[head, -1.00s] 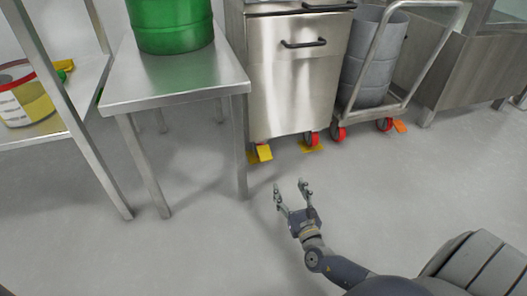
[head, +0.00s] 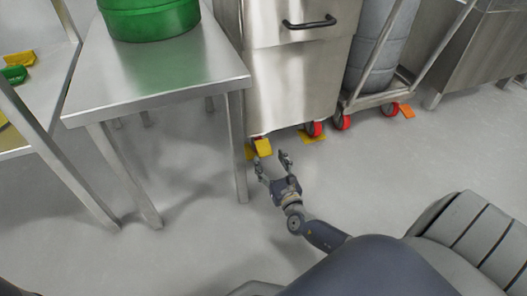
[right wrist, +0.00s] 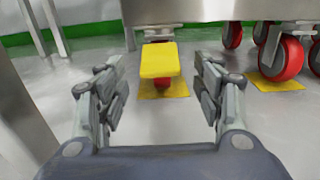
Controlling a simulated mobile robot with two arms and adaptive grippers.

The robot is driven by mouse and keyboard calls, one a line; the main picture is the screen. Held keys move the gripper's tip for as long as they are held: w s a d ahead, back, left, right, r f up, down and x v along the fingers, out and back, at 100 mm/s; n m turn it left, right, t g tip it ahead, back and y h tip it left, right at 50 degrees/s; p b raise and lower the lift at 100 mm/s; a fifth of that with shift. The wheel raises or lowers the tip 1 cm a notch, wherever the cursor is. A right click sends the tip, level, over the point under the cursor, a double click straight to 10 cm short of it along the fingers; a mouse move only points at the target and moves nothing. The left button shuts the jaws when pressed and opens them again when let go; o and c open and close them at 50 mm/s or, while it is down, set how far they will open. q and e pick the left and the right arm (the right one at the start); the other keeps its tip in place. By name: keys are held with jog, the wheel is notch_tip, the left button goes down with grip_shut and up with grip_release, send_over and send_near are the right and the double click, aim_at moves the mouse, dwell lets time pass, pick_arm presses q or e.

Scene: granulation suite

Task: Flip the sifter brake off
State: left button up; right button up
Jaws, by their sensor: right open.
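The sifter brake looks to be the yellow pedal (head: 263,147) at a caster under the stainless steel cabinet (head: 298,85). In the right wrist view the yellow pedal (right wrist: 159,60) is straight ahead, framed between the fingers, with a red caster wheel partly hidden below it. My right gripper (head: 271,162) is open and empty, low over the floor just in front of the pedal. Its fingers (right wrist: 160,92) are spread on both sides of the pedal in the right wrist view; I cannot tell if they touch it. My left gripper is not in view.
A steel table (head: 160,85) with a green drum (head: 150,18) stands left of the cabinet, its leg (head: 238,145) close to my gripper. A cart (head: 376,98) with red casters and a grey drum (head: 385,50) stands right. The floor in front is clear.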

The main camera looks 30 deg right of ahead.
aim_at(266, 154)
jog(key=b+x, duration=0.2)
jog(key=x, duration=0.4)
jog(key=shift+w, duration=0.1)
jog(key=shift+c, duration=0.6)
jog(key=c, duration=1)
